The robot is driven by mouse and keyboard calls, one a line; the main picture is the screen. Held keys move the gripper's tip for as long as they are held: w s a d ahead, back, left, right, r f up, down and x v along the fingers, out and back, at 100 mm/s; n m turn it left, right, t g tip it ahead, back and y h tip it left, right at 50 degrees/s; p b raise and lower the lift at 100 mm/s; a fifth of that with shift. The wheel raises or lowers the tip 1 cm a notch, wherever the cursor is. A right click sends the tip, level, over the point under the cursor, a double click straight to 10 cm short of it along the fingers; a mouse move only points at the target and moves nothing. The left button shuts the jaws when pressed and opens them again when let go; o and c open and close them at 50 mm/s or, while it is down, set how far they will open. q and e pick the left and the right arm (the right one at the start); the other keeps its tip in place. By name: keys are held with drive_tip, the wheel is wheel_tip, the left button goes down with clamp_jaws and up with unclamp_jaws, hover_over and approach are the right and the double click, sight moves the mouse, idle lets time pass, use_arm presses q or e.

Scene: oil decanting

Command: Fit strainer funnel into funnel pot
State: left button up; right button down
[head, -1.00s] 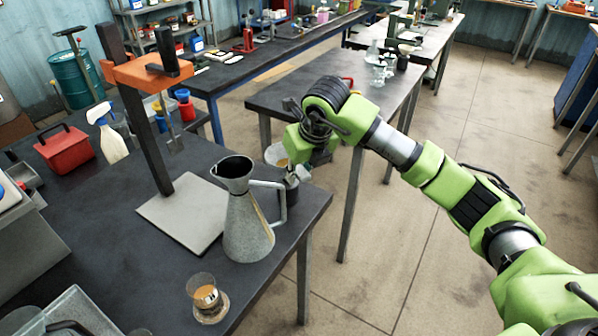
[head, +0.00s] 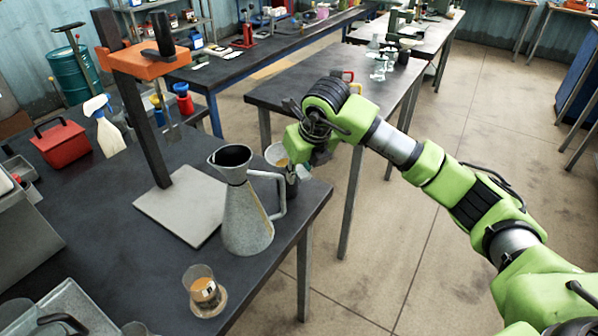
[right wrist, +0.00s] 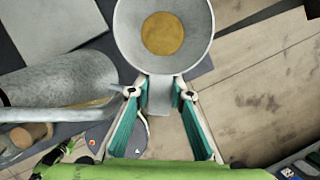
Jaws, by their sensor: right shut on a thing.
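My right gripper (right wrist: 160,95) is shut on the tab of the strainer funnel, a pale metal bowl (right wrist: 128,42) with a brown mesh floor. In the head view the funnel (head: 275,153) shows beside my right gripper (head: 300,165), at the table's right edge, partly hidden by the wrist. The funnel appears above the table, apart from the jug. My left gripper is not in view.
A press stand with a grey base plate (head: 183,208) and orange crossbar (head: 145,63) stands left of the jug. A glass of brown liquid (head: 205,291) sits near the front edge. A red box (head: 61,144) and a spray bottle (head: 107,132) stand farther left.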

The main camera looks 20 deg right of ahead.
drive_tip(key=c, duration=1.8)
unclamp_jaws()
drive_tip(key=shift+o, duration=0.2)
drive_tip(key=shift+r, duration=0.1)
drive_tip(key=v, duration=1.2)
drive_tip(key=shift+s, duration=0.1)
